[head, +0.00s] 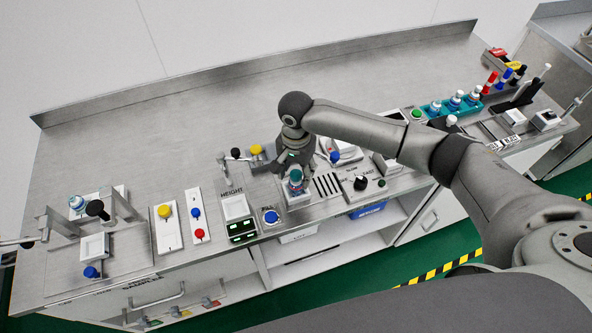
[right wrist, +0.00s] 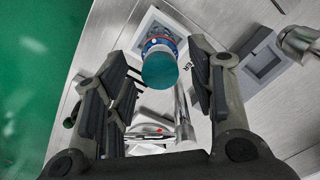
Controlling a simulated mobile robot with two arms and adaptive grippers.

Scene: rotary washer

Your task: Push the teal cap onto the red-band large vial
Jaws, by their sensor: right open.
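The teal cap (right wrist: 160,72) faces the camera in the right wrist view, on top of the large vial (right wrist: 158,44), whose red and blue markings show just behind it. I cannot tell how far down the cap sits. In the head view the cap (head: 296,174) and vial show just below my right gripper (head: 296,158). The vial stands upright in a pale square holder (head: 299,198). My right gripper (right wrist: 161,62) is open, with one finger on each side of the cap and visible gaps to both. My left gripper is not in view.
A panel with a blue button (head: 271,217) and green displays stands left of the vial. A black knob (head: 361,183) is to its right. A teal rack (head: 455,104) with several capped vials is at the far right. The back of the steel bench (head: 200,120) is clear.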

